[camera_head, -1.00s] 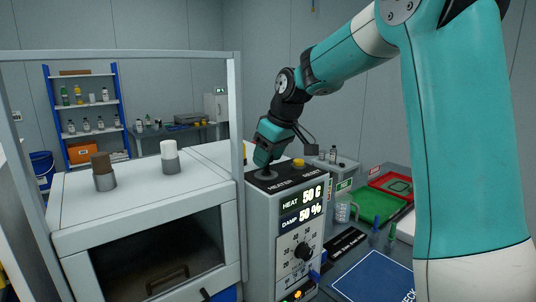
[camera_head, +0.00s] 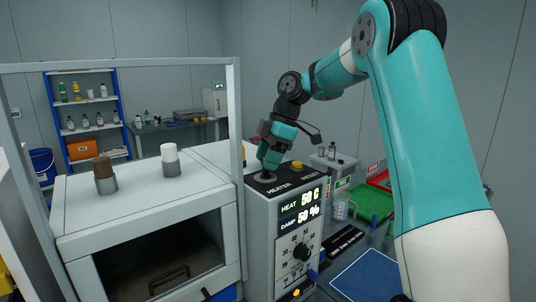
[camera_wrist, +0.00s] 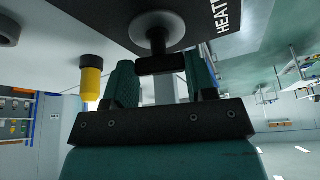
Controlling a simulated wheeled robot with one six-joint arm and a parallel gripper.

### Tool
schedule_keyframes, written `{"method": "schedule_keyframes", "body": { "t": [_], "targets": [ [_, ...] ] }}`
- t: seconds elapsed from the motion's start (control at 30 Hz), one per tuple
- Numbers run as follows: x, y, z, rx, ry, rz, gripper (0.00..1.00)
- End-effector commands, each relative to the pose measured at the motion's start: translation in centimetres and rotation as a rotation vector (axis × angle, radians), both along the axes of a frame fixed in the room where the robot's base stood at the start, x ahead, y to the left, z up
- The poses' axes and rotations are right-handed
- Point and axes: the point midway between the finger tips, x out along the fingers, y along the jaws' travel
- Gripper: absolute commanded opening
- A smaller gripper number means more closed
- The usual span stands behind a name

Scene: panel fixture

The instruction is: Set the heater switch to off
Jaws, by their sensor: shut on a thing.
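The heater switch has a round metal base (camera_head: 267,178) on top of the control panel box, behind the HEATER label (camera_head: 279,189). In the wrist view the switch (camera_wrist: 157,38) shows its round base, a short stem and a dark crossbar end. My gripper (camera_head: 268,160) points down over the base and is shut on the switch. In the wrist view its two green fingers (camera_wrist: 160,82) stand either side of the switch's end. The fingers hide much of the lever in the head view, so its exact tilt is hard to tell.
The box front shows HEAT 50 C and DAMP 50 % displays (camera_head: 301,207) and a dark dial (camera_head: 302,253). A white chamber (camera_head: 120,215) and a grey frame post (camera_head: 236,150) are at left.

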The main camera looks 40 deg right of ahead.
Motion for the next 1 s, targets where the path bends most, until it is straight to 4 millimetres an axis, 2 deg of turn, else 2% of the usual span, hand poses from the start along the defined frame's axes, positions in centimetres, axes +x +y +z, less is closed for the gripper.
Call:
{"method": "schedule_keyframes", "body": {
  "t": [0.2, 0.43, 1.0],
  "targets": [
    [0.21, -0.01, 0.22, 0.000, -0.002, 0.171, 0.27],
    [0.26, -0.01, 0.17, -0.001, -0.002, 0.295, 0.27],
    [0.29, 0.01, 0.11, -0.001, -0.003, 0.371, 0.27]
  ]
}}
